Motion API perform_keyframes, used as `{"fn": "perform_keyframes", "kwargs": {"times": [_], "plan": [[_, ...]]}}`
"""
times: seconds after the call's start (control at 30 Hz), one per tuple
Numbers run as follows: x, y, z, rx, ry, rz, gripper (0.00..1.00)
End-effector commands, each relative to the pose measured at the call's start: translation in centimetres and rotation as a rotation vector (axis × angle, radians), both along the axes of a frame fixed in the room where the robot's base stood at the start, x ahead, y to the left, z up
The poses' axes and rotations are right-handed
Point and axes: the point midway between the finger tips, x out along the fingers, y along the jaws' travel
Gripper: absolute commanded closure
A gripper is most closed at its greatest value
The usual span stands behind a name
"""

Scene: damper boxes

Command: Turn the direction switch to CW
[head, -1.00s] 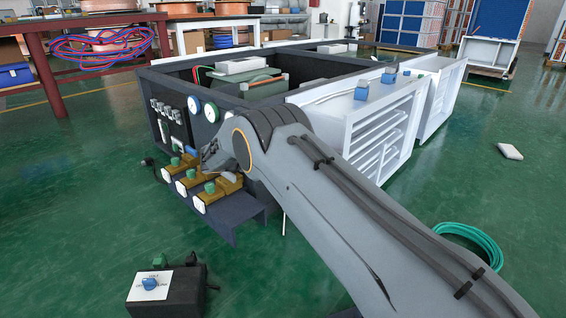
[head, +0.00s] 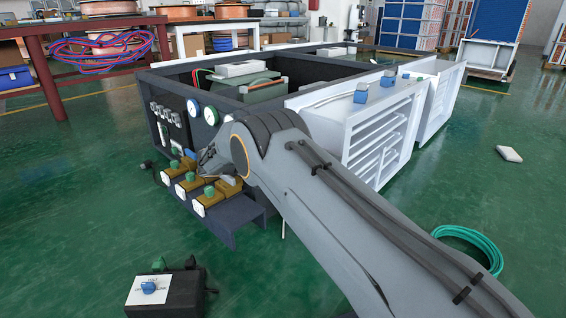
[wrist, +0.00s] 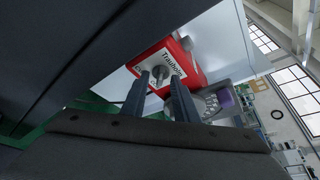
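A red box (wrist: 190,66) with a white label fills the middle of the wrist view. The label carries printed lettering, partly hidden, and a grey knob (wrist: 160,72) sits on it, which looks like the direction switch. I cannot read its setting. My gripper (wrist: 160,82) has its two dark fingers apart, with the tips just below the knob in the picture. I cannot tell whether they touch it. In the head view my gripper (head: 208,161) is at the dark frame's front, partly hidden by my arm. The red box does not show there.
Yellow valves (head: 187,184) with green tops stand on a ledge beside my gripper. Gauges (head: 193,108) sit on the dark frame (head: 240,113). A black box with a blue knob (head: 148,287) lies front left.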

Motion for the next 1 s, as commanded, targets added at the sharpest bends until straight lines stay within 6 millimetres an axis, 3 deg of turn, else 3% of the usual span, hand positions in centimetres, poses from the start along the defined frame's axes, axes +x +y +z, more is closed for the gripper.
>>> {"fn": "perform_keyframes", "kwargs": {"times": [0.47,0.83,1.0], "plan": [[-3.7,5.1,1.9,0.001,-0.001,-0.002,0.73],[-3.9,5.3,2.0,0.006,-0.001,-0.004,0.73],[-4.8,5.1,3.9,0.097,-0.02,-0.036,0.73]]}}
